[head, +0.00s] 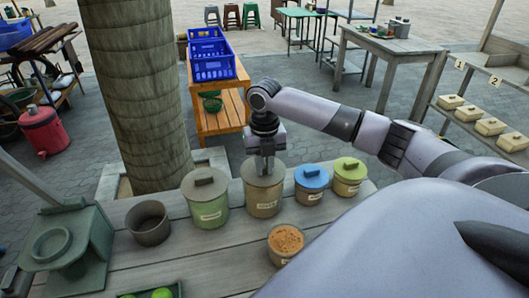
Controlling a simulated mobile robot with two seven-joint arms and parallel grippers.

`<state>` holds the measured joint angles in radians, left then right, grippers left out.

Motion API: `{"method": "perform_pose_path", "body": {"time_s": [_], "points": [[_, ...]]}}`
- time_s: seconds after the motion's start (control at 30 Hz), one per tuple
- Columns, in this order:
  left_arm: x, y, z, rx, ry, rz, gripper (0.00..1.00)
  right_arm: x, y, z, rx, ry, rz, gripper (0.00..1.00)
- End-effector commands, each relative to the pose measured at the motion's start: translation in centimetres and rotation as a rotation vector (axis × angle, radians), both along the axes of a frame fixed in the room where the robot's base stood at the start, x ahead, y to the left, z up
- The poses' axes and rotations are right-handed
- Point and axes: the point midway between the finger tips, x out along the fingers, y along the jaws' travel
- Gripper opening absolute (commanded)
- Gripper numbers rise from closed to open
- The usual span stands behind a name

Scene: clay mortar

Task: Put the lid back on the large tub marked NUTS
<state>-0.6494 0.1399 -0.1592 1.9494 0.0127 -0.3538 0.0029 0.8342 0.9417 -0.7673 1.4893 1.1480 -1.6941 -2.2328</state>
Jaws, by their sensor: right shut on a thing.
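A large tan tub (264,204) stands on the wooden counter, with a label too small to read surely. A brown lid (257,179) sits at its top; I cannot tell whether it is fully seated. My right gripper (267,172) points down from above and is shut on the lid's handle, which the fingers largely hide. An open tub (287,240) with orange-brown contents stands in front; its label is also hard to read.
A green tub with a brown lid (205,200) stands close on the left. A blue-lidded tub (311,183) and a yellow-green-lidded tub (349,176) stand on the right. An open brown pot (149,224) and a green stand (66,250) are further left. A trunk (140,90) rises behind.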

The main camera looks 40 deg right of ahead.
Motion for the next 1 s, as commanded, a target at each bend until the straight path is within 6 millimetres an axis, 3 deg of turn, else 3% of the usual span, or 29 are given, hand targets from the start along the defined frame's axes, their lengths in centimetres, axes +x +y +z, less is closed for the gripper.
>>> {"method": "perform_pose_path", "body": {"time_s": [0.2,0.23,0.3,0.5,0.6,1.0], "points": [[0.0,0.0,0.0,0.0,0.0,0.0,0.44,0.01,0.01,0.02,0.0,0.0,0.0,0.0],[0.0,0.0,0.0,0.0,0.0,0.0,0.44,0.01,0.01,0.01,0.0,0.0,0.0,0.26],[0.0,0.0,0.0,0.0,0.0,0.0,0.44,0.0,0.0,0.02,0.0,0.0,0.0,0.46],[0.0,0.0,0.0,0.0,0.0,0.0,0.44,0.0,0.0,0.01,0.0,0.0,0.0,0.46],[0.0,0.0,0.0,0.0,0.0,0.0,0.44,0.0,0.0,0.0,0.0,0.0,0.0,0.71],[0.0,0.0,0.0,0.0,0.0,0.0,0.44,0.03,-0.01,0.51,-0.001,-0.001,0.0,0.71]]}}
